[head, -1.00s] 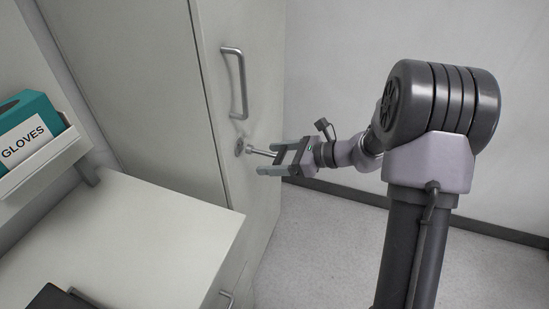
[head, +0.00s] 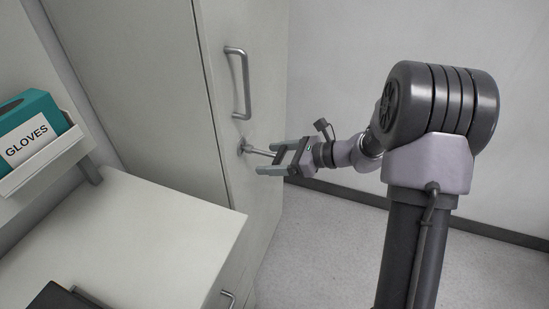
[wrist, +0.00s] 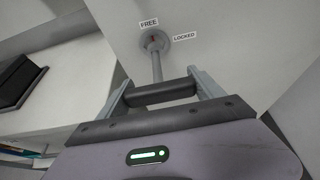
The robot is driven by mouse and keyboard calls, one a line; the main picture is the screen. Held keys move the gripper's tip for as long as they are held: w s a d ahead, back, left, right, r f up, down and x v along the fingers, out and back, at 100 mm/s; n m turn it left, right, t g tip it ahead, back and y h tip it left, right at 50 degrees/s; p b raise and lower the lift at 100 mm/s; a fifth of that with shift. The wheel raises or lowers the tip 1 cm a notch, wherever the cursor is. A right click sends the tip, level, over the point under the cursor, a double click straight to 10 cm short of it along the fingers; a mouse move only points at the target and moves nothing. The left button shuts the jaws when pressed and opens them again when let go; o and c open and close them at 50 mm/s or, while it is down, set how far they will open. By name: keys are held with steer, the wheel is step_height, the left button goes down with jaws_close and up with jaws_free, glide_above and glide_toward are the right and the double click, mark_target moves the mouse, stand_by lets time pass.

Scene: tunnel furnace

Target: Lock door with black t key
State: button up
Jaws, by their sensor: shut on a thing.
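The black T key shows in the head view (head: 258,151) and the wrist view (wrist: 160,92). Its dark crossbar sits between the two fingers of my gripper (head: 268,158), which is shut on it; the grip also shows in the wrist view (wrist: 158,88). The key's metal shaft runs forward to the round lock (wrist: 155,40) on the cabinet door (head: 262,75). The shaft end meets the lock; how deep it sits is hidden. A FREE label (wrist: 149,23) is above the lock and a LOCKED label (wrist: 184,37) to its right. The door looks shut.
A metal handle (head: 239,82) juts from the door above the lock. A white counter (head: 130,225) stands at the left front, with a dark object (head: 62,297) on it. A gloves box (head: 30,128) sits in a wall holder. Floor at the right is clear.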

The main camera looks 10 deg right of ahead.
steer(key=shift+w+a, duration=0.15)
steer(key=shift+a, duration=0.05)
steer(key=shift+a, duration=0.1)
stand_by(0.4)
steer(key=shift+w+a, duration=0.25)
steer(key=shift+a, duration=0.05)
steer(key=shift+s+r+m+g+y+p, duration=0.1)
steer(key=shift+m+g+y+p, duration=0.3)
steer(key=shift+p, duration=0.95)
steer(key=shift+r+m+g+p, duration=0.1)
steer(key=shift+m+p, duration=0.6)
steer(key=shift+p, duration=0.65)
steer(key=shift+f+m+p, duration=0.15)
steer(key=shift+m+p, duration=0.15)
steer(key=shift+p, duration=0.15)
